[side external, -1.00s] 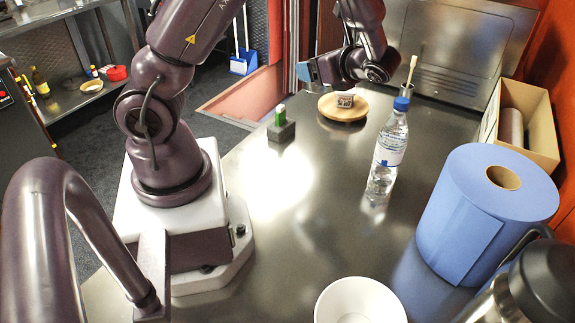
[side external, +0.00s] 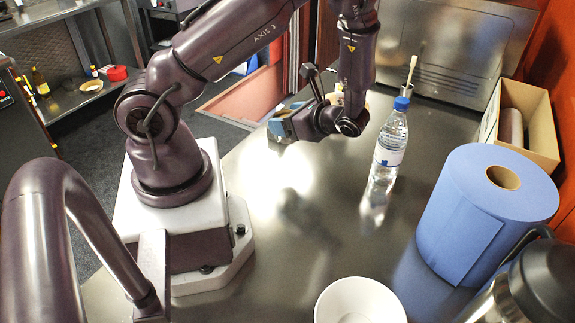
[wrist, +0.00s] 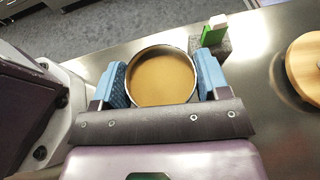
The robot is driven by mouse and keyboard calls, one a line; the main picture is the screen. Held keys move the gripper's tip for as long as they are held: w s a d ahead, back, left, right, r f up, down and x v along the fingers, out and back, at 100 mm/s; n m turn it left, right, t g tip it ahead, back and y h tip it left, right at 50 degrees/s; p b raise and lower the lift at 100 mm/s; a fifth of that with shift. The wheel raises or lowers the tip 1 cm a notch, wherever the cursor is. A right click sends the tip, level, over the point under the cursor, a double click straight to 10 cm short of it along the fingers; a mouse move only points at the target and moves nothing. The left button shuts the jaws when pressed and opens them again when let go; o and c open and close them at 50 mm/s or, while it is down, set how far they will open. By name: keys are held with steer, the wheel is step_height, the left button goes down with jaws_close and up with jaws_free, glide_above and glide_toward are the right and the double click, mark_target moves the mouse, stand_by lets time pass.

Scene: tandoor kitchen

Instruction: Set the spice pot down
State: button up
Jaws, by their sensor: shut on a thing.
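The spice pot (wrist: 163,79) is a round, thin-rimmed pot filled with orange-brown spice, seen from above in the wrist view. My gripper (wrist: 163,85) is shut on it, with a blue pad on each side of the pot. In the side external view my gripper (side external: 282,125) is low over the steel counter, left of the bottle. My fingers and wrist mostly hide the pot there. I cannot tell whether its base touches the counter.
A grey block (wrist: 217,50) with a green item (wrist: 213,32) stands just beyond my right finger. A round wooden board (wrist: 306,66) lies to the right. A water bottle (side external: 389,150), blue paper roll (side external: 484,220) and white bowl (side external: 360,302) stand on the counter; its middle is clear.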

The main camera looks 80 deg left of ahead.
step_height(320, 180, down, 9)
steer(key=shift+r, duration=0.1)
stand_by(0.3)
steer(key=o, duration=0.9)
steer(key=shift+o, duration=0.2)
